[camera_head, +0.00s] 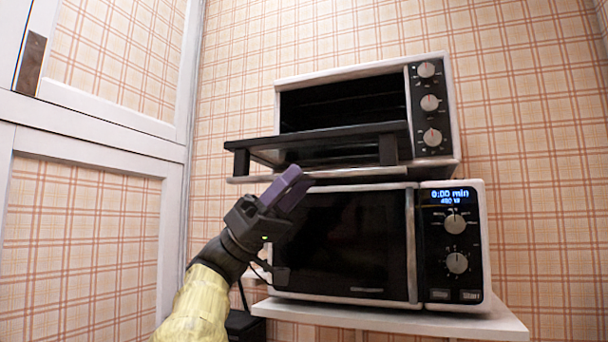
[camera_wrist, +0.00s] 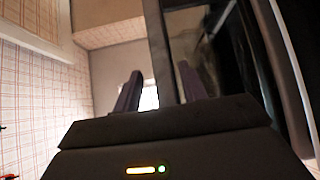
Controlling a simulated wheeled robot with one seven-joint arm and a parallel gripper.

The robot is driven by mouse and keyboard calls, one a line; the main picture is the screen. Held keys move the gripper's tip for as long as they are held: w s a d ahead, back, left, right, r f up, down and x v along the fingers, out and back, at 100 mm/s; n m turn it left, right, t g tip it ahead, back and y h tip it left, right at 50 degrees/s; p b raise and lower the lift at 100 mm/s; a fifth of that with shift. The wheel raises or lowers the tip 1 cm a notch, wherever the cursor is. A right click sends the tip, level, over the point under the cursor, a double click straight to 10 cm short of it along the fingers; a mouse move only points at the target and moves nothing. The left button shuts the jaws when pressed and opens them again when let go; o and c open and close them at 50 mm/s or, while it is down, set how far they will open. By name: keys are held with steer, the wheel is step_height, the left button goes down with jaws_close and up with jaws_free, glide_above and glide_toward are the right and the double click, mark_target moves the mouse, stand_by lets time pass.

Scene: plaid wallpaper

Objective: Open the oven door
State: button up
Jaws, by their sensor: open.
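The oven (camera_head: 342,103) is the upper appliance, white with a dark cavity and a knob panel on its right. Its door (camera_head: 285,156) is swung down and stands out toward me, about level, with the cavity open behind it. A dark bar handle (camera_head: 320,137) runs along the door on two end posts. My gripper (camera_head: 294,182) is just below the door in the head view, with its purple fingers pointing up and right. In the wrist view, the fingers (camera_wrist: 160,78) are apart, and a dark bar or edge shows between and beyond them. Contact with the door is unclear.
A microwave (camera_head: 345,240) with a lit display stands directly under the oven, close behind my gripper. It rests on a white shelf (camera_head: 400,320). A white-framed cabinet (camera_head: 85,215) is at the left, with free room between it and the oven.

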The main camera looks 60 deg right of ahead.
steer(key=v, duration=1.5)
steer(key=shift+r+b, duration=0.15)
steer(key=shift+b, duration=0.25)
